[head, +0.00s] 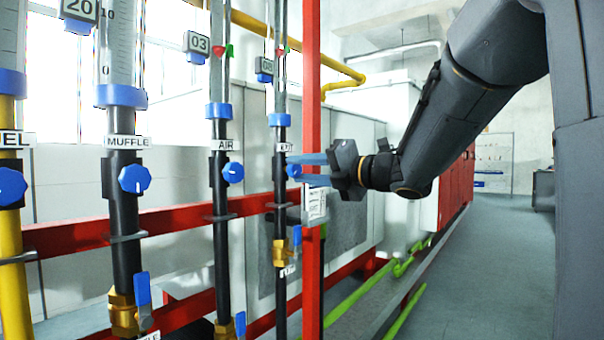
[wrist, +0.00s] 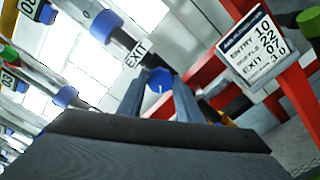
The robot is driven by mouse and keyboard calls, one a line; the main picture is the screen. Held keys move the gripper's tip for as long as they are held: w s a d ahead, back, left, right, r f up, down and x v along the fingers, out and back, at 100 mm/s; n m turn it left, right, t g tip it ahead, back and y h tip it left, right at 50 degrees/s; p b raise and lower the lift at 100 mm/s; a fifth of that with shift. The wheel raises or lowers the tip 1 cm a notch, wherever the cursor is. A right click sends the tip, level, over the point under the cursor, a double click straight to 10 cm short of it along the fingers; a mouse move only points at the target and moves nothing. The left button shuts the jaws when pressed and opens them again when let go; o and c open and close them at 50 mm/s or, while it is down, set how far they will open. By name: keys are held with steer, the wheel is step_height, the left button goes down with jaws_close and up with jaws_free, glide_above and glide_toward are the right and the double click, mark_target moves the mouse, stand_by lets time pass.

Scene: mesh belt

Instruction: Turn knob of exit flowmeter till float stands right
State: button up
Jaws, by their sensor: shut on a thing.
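The exit flowmeter (head: 281,100) is the farthest tube in the row in the head view, partly beside a red post. Its EXIT label (wrist: 135,55) is readable in the wrist view. Its blue knob (head: 293,171) sits just below the label and also shows in the wrist view (wrist: 157,79). My gripper (head: 301,170) reaches in from the right, its two blue-grey fingers shut on the knob, one on each side. I cannot make out the float's exact level.
The red post (head: 312,90) stands close to my fingers. The air (head: 220,100) and muffle (head: 122,60) flowmeters stand left, with blue knobs. Open floor lies right.

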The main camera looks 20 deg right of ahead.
steer(key=o, duration=1)
steer(key=shift+o, duration=0.2)
steer(key=shift+s, duration=0.1)
steer(key=v, duration=0.7)
steer(key=shift+s+d, duration=0.25)
